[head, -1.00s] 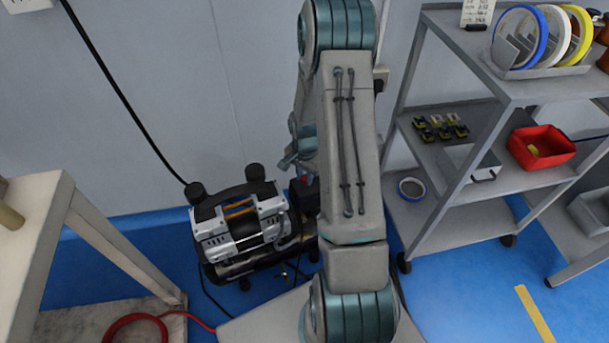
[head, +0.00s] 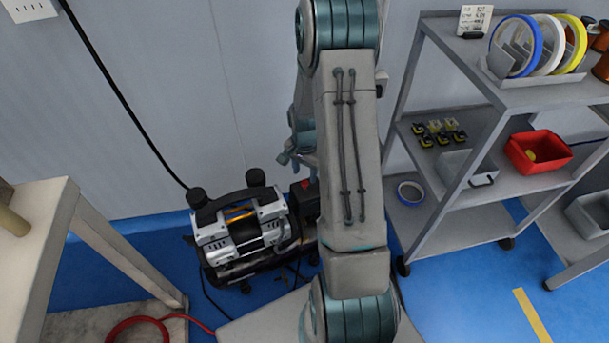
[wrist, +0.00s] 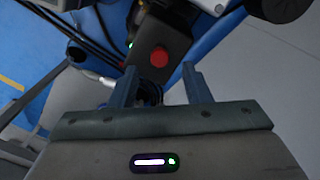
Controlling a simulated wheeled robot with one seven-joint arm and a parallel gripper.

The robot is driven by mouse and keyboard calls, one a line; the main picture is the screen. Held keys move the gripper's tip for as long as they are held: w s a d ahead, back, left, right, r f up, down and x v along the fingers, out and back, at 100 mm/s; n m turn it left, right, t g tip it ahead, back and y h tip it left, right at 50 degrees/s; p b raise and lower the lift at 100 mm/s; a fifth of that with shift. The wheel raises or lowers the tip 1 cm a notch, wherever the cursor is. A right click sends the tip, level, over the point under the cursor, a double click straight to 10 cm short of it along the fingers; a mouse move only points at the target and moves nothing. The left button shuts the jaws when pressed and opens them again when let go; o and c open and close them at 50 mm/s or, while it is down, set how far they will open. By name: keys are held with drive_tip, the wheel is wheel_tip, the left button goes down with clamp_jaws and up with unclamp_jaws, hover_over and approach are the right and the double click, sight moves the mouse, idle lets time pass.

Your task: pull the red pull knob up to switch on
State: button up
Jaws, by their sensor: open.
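The red pull knob (wrist: 160,57) is a round red button on a dark box (wrist: 165,75) in the wrist view. In the head view the dark box (head: 304,206) stands at the right end of the compressor, with a little red on top, partly behind my arm. My gripper (wrist: 160,76) is open and empty. Its two fingers point toward the box, one on each side of the knob's line, with the knob seen just beyond the tips. The remaining distance is hard to judge. My arm hides most of the gripper in the head view.
The silver and black compressor (head: 245,228) stands on the blue floor by the wall. A grey shelf cart (head: 470,215) with tape rolls and a red bin (head: 538,149) is on the right. A table (head: 42,225) is on the left, with a red hose (head: 135,322) below.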

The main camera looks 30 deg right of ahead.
wheel_tip(320, 180, up, 10)
drive_tip(key=p, duration=0.2)
drive_tip(key=shift+r, duration=0.2)
wheel_tip(320, 180, up, 22)
drive_tip(key=n+t+p, duration=0.1)
drive_tip(key=n+p, duration=0.4)
drive_tip(key=p, duration=0.5)
hover_over(304, 182)
drive_tip(key=s+a, duration=0.6)
drive_tip(key=a, duration=0.1)
drive_tip(key=s+a+r+n+t+p, duration=0.1)
drive_tip(key=s+a+r+n+p, duration=0.2)
drive_tip(key=s+r+p, duration=0.2)
drive_tip(key=s+a+r+n+p, duration=0.4)
drive_tip(key=s+r+p, duration=0.2)
drive_tip(key=r, duration=0.6)
drive_tip(key=shift+s+r+t, duration=0.25)
drive_tip(key=shift+s+t, duration=0.15)
drive_tip(key=shift+s, duration=0.4)
